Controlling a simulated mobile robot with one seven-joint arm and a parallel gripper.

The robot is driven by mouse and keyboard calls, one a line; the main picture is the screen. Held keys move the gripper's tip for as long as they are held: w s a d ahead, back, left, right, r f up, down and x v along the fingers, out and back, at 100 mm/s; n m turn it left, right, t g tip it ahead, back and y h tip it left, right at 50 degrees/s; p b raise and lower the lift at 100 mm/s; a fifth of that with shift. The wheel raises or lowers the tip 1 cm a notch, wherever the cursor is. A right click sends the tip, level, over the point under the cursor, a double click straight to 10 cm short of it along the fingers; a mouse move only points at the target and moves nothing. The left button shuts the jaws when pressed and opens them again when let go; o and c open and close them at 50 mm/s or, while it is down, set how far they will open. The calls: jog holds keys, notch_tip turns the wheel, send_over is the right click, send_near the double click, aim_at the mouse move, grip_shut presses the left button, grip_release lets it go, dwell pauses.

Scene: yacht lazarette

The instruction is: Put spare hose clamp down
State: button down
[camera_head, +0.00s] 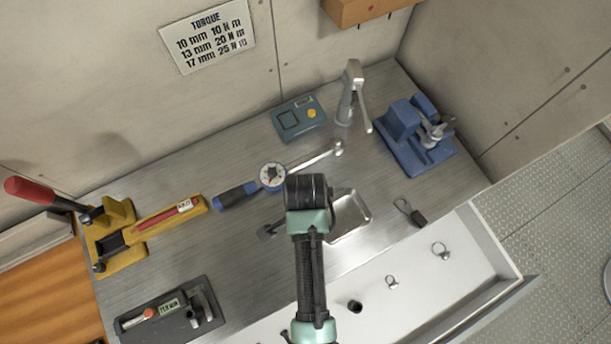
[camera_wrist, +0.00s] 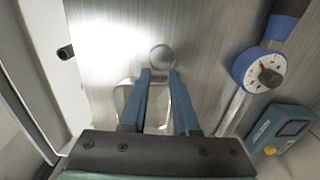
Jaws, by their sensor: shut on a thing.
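My gripper (camera_wrist: 160,74) points down at the steel bench, its two blue fingers nearly together. A round grey metal piece, which looks like the spare hose clamp (camera_wrist: 161,58), shows at the fingertips and they are shut on it. In the head view my own arm hides the fingertips and the held piece. A shallow metal dish (camera_head: 351,222) lies on the bench right beside my wrist; in the wrist view its rim (camera_wrist: 121,94) shows behind the fingers. Two other ring clamps, one larger (camera_head: 440,251) and one smaller (camera_head: 392,283), lie in the white tray (camera_head: 483,237) at the front.
A torque wrench (camera_head: 272,177) lies behind my wrist. A blue-green tester (camera_head: 299,118), a tap-like metal fitting (camera_head: 351,95) and a blue vise (camera_head: 414,138) stand farther back. A yellow fixture (camera_head: 117,238) and a caliper case (camera_head: 175,316) are left. A black cap (camera_head: 355,306) is in the tray.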

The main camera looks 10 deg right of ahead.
jog(key=shift+f, duration=1.45)
jog(key=shift+f, duration=0.15)
jog(key=c, duration=0.7)
grip_release()
jog(key=shift+o, duration=0.2)
